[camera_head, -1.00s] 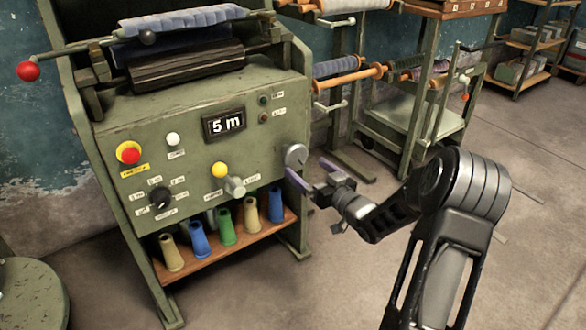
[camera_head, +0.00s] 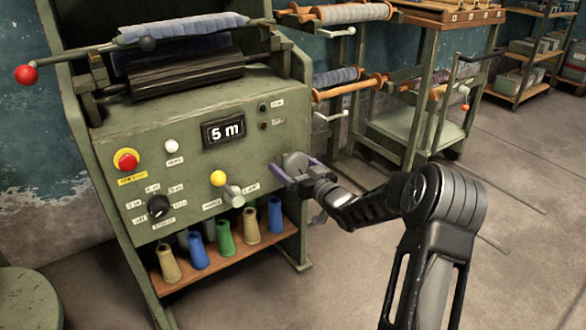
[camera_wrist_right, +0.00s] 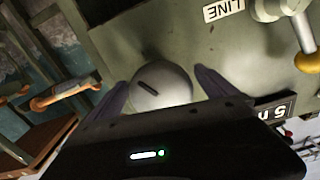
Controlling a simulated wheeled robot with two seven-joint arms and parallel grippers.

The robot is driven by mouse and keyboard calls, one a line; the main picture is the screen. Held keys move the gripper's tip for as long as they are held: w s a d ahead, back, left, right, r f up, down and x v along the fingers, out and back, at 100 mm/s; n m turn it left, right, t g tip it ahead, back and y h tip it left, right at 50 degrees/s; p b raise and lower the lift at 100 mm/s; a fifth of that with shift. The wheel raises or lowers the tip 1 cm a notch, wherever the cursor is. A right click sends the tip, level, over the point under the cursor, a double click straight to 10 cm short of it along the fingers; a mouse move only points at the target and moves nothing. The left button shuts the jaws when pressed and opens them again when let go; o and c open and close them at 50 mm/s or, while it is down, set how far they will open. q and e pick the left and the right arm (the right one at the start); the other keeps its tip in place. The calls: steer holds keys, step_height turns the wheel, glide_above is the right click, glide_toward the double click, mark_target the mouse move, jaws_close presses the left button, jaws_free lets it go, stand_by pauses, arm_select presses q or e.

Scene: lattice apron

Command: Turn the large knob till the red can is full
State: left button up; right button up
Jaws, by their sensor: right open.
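A large round grey knob (camera_head: 294,161) sits at the right end of the green machine's front panel (camera_head: 190,113). In the right wrist view the knob (camera_wrist_right: 163,86) shows a pale face with a short dark mark. My right gripper (camera_head: 296,170) is open, with its purple fingers on either side of the knob. I cannot tell whether the fingers touch it. The display (camera_head: 223,130) reads "5 m". No red can shows in these views. My left gripper is not in view.
The panel also has a red button (camera_head: 127,160), a small black dial (camera_head: 158,206) and a yellow-tipped lever (camera_head: 218,178). Several coloured cones stand on a wooden shelf (camera_head: 232,258) below. A rack with rollers (camera_head: 420,110) stands behind to the right. Floor at right is clear.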

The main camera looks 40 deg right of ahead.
steer(key=shift+c, duration=0.3)
steer(key=c, duration=1.3)
steer(key=shift+c, duration=0.2)
steer(key=shift+r, duration=0.1)
